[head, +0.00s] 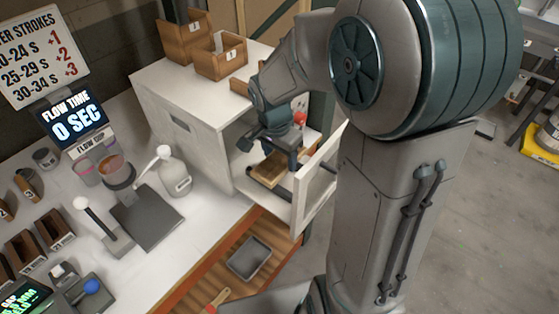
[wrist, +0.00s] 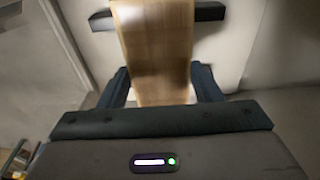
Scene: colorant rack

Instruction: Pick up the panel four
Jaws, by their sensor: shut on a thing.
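In the wrist view the wooden panel (wrist: 155,50) runs up from between the two dark fingers of my gripper (wrist: 160,88) and looks blurred. My gripper is shut on the panel. No number can be read on the panel, so I cannot tell whether it is panel four. The lower end of the panel is hidden by my gripper in the wrist view.
The white cabinet (head: 185,112) stands on the bench with its door (head: 316,180) open close beside my gripper. Wooden bins (head: 220,62) stand on top. A white bottle (head: 173,172) and a dark plate (head: 148,217) are left of it. A grey tray (head: 249,258) lies below.

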